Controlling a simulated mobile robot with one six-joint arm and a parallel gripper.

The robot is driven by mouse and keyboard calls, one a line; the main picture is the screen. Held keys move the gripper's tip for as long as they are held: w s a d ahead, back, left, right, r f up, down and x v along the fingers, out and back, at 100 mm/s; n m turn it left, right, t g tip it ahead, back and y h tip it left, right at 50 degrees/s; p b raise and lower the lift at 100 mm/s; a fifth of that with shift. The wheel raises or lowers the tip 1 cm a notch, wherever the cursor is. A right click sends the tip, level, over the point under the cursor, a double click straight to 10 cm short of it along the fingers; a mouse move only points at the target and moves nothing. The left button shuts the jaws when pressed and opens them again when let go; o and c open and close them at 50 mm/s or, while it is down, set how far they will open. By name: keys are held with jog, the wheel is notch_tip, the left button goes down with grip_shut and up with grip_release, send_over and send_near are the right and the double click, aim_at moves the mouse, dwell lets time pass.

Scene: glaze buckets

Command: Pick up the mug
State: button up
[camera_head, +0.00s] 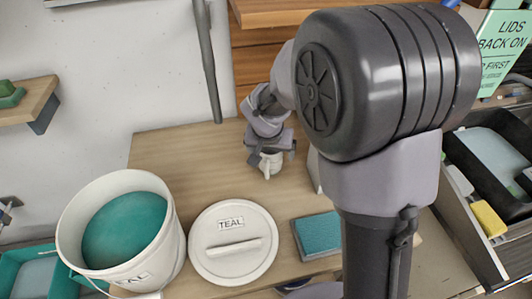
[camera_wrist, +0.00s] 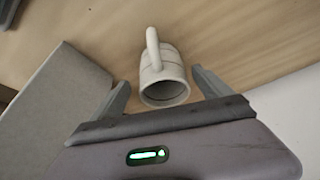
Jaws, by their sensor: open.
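The mug (camera_wrist: 163,72) is pale off-white with a handle that points to the top of the wrist view. It stands on the wooden table, and its rim faces the camera. In the head view the mug (camera_head: 270,163) shows just below my gripper (camera_head: 271,152), partly hidden by it. In the wrist view my gripper (camera_wrist: 163,88) is open, with one finger on each side of the mug. A gap shows between the mug and each finger. I cannot tell how far down the fingers reach beside it.
A white bucket of teal glaze (camera_head: 162,252) stands at the left, with a lid marked TEAL (camera_head: 232,264) beside it. A teal sponge-like block (camera_head: 318,236) lies right of the lid. A grey box (camera_wrist: 55,105) is close to the left finger.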

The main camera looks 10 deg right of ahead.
aim_at(271, 159)
jog(key=x, duration=0.2)
jog(key=b+x, duration=0.1)
jog(key=x, duration=0.1)
jog(key=b+x, duration=0.1)
jog(key=x, duration=0.1)
jog(key=shift+a+f, duration=0.15)
jog(key=shift+a, duration=0.15)
grip_shut()
